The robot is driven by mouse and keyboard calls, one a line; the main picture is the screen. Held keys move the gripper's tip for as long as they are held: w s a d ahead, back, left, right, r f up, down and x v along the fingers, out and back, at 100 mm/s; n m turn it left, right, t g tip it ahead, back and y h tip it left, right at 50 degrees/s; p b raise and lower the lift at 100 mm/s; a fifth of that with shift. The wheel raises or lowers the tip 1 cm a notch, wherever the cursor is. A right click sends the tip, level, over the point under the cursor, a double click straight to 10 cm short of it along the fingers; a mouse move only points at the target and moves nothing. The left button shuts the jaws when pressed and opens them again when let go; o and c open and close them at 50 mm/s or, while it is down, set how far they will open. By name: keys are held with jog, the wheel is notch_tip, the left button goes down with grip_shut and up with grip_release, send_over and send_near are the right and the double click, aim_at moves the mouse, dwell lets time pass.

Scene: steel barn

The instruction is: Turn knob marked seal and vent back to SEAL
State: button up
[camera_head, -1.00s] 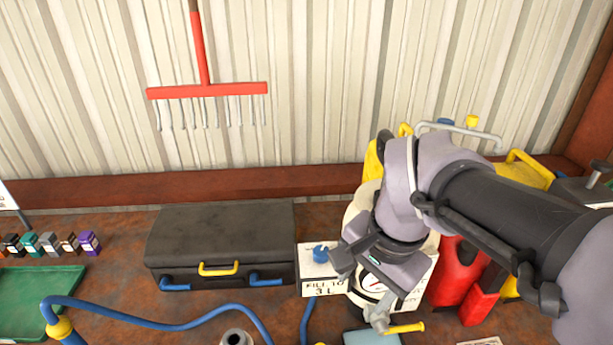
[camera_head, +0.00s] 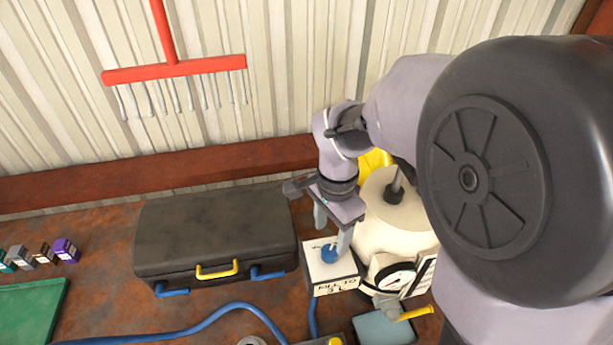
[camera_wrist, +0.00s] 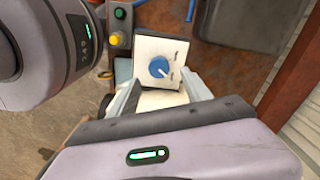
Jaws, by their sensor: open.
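The blue knob (camera_head: 329,253) sits on top of a white box (camera_head: 333,283) with printed lettering on its front. In the wrist view the knob (camera_wrist: 159,68) is on the white panel (camera_wrist: 176,47), with small marks around it that are too small to read. My gripper (camera_head: 331,238) is above the box in the head view, pointing down, with its fingers apart near the knob. In the wrist view my gripper (camera_wrist: 162,92) is open, one finger on each side of the panel's near edge, with nothing held. I cannot tell whether a finger touches the knob.
A cream tank (camera_head: 396,215) with a gauge (camera_head: 397,277) and yellow-handled tap (camera_head: 415,313) stands right of the box. A black case (camera_head: 215,235) is at left. A blue hose (camera_head: 180,328) runs in front. A green tray (camera_head: 30,315) lies far left.

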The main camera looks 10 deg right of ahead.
aim_at(330, 250)
jog(key=f+b, duration=0.1)
jog(key=f, duration=0.4)
jog(key=shift+s+f, duration=0.15)
jog(key=shift+s, duration=0.05)
jog(key=shift+w+f, duration=0.1)
jog(key=shift+f, duration=0.4)
grip_shut()
